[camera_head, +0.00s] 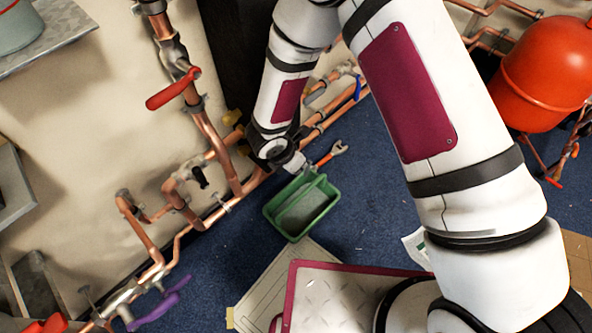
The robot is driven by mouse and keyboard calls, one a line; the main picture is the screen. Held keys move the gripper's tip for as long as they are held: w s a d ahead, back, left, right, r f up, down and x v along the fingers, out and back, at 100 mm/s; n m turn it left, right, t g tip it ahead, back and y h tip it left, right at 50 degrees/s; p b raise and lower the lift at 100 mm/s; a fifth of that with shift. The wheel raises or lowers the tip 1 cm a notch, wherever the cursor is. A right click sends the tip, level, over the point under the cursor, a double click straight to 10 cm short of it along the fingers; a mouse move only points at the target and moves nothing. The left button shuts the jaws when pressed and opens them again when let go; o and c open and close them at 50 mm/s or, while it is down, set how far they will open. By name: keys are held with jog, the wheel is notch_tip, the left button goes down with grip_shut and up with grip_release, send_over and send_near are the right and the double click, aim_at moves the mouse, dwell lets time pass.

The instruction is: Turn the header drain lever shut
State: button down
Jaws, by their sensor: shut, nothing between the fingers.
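Copper pipework runs along the wall with several levers, and none has a readable label, so I cannot tell which is the header drain lever. A large red lever (173,88) sits on the upright pipe at upper left, slanting across it. A small black lever (200,176) is on the lower manifold, a purple lever (155,306) at lower left, and a blue lever (357,88) on the pipes at upper middle. My gripper (297,166) points down beside the low pipe run, above the green tub's back edge. It is shut and empty; its fingers are small and partly hidden.
A green tub (269,217) stands on the blue floor with a red-handled wrench (331,156) behind it. A red tank (543,75) is at upper right. A grey shelf (75,30) juts out at upper left. Yellow fittings (233,117) are left of my wrist.

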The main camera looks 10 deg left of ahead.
jog(key=shift+w+d+r+b, duration=0.25)
jog(key=shift+w+d, duration=0.15)
jog(key=shift+w, duration=0.1)
jog(key=shift+w+d+r+b, duration=0.2)
jog(key=shift+w+d, duration=0.15)
jog(key=shift+w, duration=0.15)
jog(key=shift+r, duration=0.15)
dwell(1.2)
